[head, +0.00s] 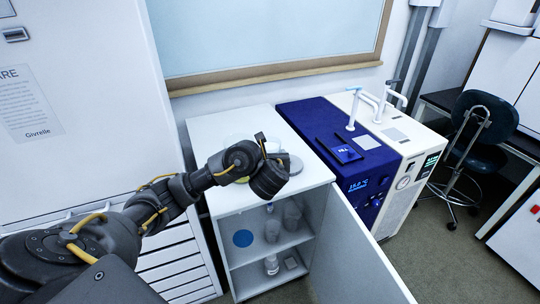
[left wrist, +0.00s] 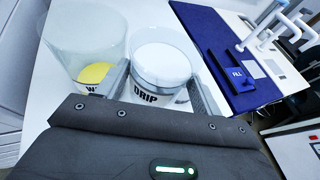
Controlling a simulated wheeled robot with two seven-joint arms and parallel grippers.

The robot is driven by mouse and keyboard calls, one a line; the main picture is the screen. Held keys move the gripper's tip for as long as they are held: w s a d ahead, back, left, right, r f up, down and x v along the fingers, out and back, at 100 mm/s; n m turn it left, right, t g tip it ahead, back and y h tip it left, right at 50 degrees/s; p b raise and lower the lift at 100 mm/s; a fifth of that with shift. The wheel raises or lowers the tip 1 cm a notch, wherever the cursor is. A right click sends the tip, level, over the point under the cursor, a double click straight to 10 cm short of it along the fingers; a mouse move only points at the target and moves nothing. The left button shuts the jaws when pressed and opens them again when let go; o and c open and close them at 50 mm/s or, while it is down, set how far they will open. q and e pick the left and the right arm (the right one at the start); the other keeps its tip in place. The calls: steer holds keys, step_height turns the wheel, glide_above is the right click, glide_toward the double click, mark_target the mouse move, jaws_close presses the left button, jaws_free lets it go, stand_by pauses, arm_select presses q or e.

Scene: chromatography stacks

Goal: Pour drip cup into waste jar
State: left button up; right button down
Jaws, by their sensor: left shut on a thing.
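The drip cup (left wrist: 165,62), a clear round cup with a white inside and a "DRIP" label, stands between the fingers of my left gripper (left wrist: 160,88) in the left wrist view. The gripper is shut on it, and the cup looks upright. I cannot tell whether it touches the cabinet top. The waste jar (left wrist: 88,42), larger and clear with something yellow at the bottom, is just left of the cup, its label partly hidden. In the head view my left gripper (head: 272,172) hides most of the cup and part of the jar (head: 232,150). My right gripper is not in view.
The white cabinet top (head: 225,122) is bare toward the back. Its door (head: 350,250) hangs open, showing vessels on shelves. A blue and white machine (head: 345,150) with pale spouts stands close on the right. A dark stool (head: 478,125) is farther right.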

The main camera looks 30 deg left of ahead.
arm_select(q)
steer(key=shift+a+r+n+h+p, duration=0.2)
steer(key=shift+r+n+h+p, duration=0.15)
steer(key=shift+r+p, duration=0.95)
steer(key=r, duration=0.1)
steer(key=a+r+n+h+p, duration=0.1)
steer(key=a+r+p, duration=0.1)
steer(key=shift+s+r+n+h, duration=0.1)
steer(key=shift+s+n+h, duration=0.15)
steer(key=shift+n, duration=0.1)
steer(key=shift+d+p, duration=0.15)
steer(key=shift+p, duration=0.15)
steer(key=shift+s+a+r+n+h, duration=0.15)
steer(key=shift+a+r+n+h, duration=0.15)
steer(key=shift+a+h, duration=0.15)
